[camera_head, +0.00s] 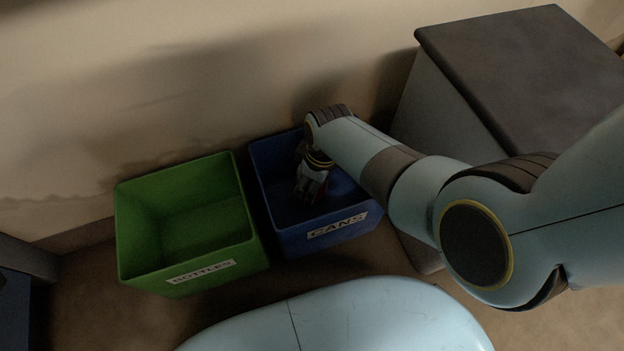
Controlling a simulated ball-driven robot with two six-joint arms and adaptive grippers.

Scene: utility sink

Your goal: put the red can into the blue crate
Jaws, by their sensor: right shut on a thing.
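The blue crate (283,237) with a "CANS" label stands on the floor at the middle of the view. My right arm reaches in from the right, and my right gripper (312,190) points down within the outline of the blue crate's opening. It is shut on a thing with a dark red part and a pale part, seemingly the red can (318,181). My fingers and wrist hide much of it. I cannot tell how far it is above the crate's floor. My left gripper is not in view.
An empty-looking green crate (195,272) labelled "BOTTLES" stands just left of the blue crate. A grey cabinet (530,65) with a dark top stands at the right. A wall runs behind the crates. A dark object (22,262) is at the left edge.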

